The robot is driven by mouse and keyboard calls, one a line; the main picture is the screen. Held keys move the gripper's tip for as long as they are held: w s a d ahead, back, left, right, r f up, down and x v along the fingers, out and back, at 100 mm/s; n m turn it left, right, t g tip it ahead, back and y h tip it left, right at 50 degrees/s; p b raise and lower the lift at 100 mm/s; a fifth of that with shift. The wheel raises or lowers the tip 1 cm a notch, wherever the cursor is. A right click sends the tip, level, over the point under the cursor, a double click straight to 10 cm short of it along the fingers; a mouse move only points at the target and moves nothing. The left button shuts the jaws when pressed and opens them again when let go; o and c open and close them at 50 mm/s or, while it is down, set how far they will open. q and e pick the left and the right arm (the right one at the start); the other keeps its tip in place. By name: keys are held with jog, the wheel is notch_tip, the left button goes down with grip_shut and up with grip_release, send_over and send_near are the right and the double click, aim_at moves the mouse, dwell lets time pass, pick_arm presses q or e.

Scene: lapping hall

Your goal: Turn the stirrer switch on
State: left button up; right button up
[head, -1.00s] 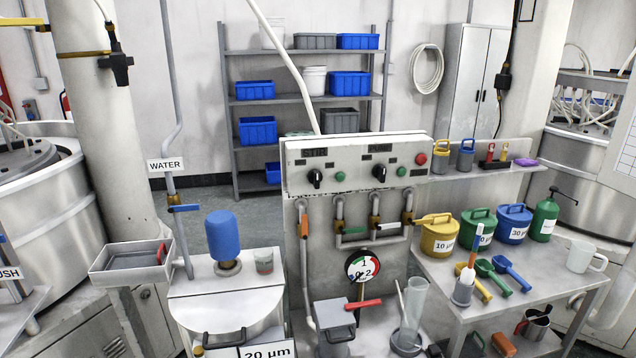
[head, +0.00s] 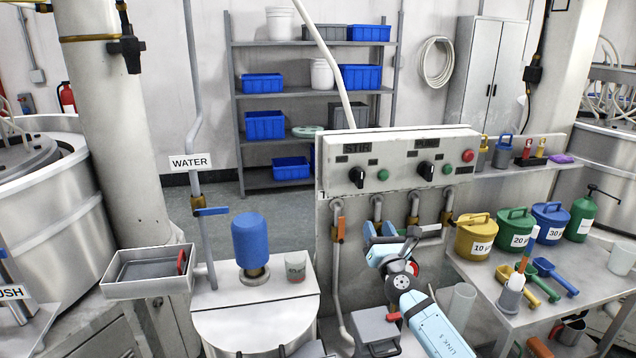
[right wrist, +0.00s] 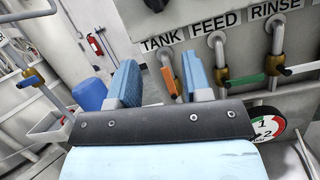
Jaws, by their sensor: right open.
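The control panel (head: 400,160) has a STIR label at its upper left. Below that label is the black stirrer switch (head: 357,177), a rotary knob, with a green button (head: 382,175) to its right. My right gripper (head: 379,231) is open and empty, below and slightly right of the switch, in front of the pipes and apart from the panel. In the right wrist view, its two blue fingers (right wrist: 159,80) stand wide apart, and a dark knob (right wrist: 154,4) is cut off at the top edge. My left gripper is not in view.
A second black knob (head: 427,169) and a red button (head: 468,156) are on the panel's right. Valve handles, including an orange one (right wrist: 170,82), sit on pipes below the panel. A bench (head: 478,284) with colored pots is at right. A blue-capped motor (head: 250,240) stands left.

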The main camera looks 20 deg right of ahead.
aim_at(361, 181)
jog(key=w+d+r, duration=0.1)
jog(key=w+r, duration=0.1)
jog(key=w, duration=0.3)
jog(key=w+d+r+n, duration=0.1)
jog(key=w+r, duration=0.2)
jog(key=w, duration=0.1)
jog(key=w+d+r+n, duration=0.1)
jog(key=w+r, duration=0.2)
jog(key=w, duration=0.2)
jog(key=shift+w+t+p, duration=0.3)
jog(key=shift+t+p, duration=0.05)
jog(key=shift+t, duration=0.05)
grip_shut()
